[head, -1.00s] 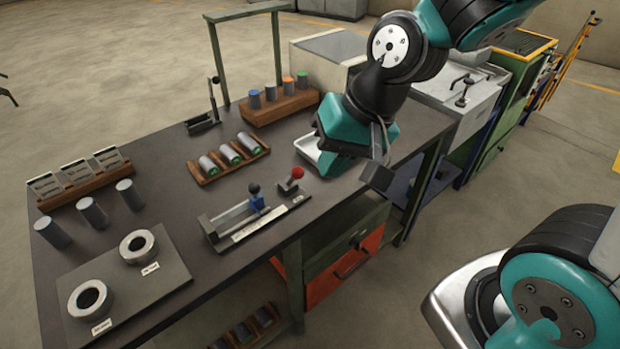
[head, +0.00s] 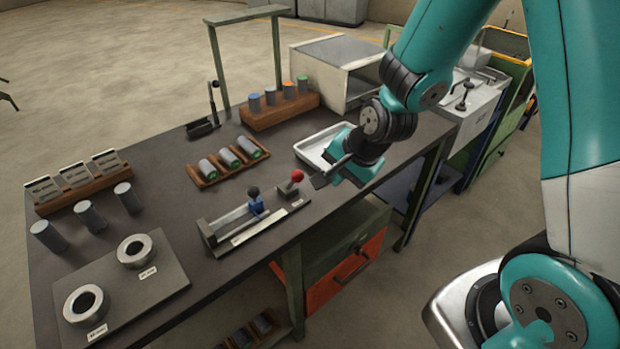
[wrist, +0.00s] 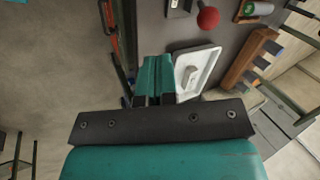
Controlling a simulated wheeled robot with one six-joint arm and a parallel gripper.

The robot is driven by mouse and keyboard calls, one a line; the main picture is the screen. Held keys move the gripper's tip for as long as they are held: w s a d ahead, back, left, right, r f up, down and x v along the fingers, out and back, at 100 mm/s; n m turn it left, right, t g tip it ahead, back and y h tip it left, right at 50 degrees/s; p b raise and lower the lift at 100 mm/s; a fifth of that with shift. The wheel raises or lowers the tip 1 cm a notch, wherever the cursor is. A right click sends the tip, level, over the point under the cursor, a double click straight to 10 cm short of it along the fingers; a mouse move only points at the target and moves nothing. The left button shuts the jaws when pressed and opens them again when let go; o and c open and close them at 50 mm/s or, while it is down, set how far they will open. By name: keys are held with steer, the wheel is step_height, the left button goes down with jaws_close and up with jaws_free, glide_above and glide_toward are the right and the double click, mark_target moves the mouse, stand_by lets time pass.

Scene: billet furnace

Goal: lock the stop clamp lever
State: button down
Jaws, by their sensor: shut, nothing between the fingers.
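The stop clamp lever has a red ball knob (head: 297,177) on a short arm, at the right end of the stop fixture (head: 230,217) near the bench's front edge. The fixture's rail carries a blue slider (head: 256,206) with a black knob. My gripper (head: 322,181) is shut and empty, just right of the red knob, its fingers pointing left towards it. I see a gap between them. In the wrist view, the closed teal fingers (wrist: 156,66) show at the middle, and the red knob (wrist: 208,18) is up and to their right.
A white tray (head: 308,151) lies just behind my gripper. Billets on wooden racks (head: 207,184) stand farther back, with a grey box (head: 325,75) beyond. The ring gauges' plate (head: 125,300) is at front left. Open floor lies in front of the bench.

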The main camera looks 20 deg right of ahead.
mark_target(294, 182)
steer(key=w+a+f+p, duration=0.2)
steer(key=w+a+f, duration=0.1)
steer(key=w+f, duration=0.2)
steer(key=shift+w+a+f+p, duration=0.2)
steer(key=shift+w+f+p, duration=0.15)
steer(key=shift+w, duration=0.25)
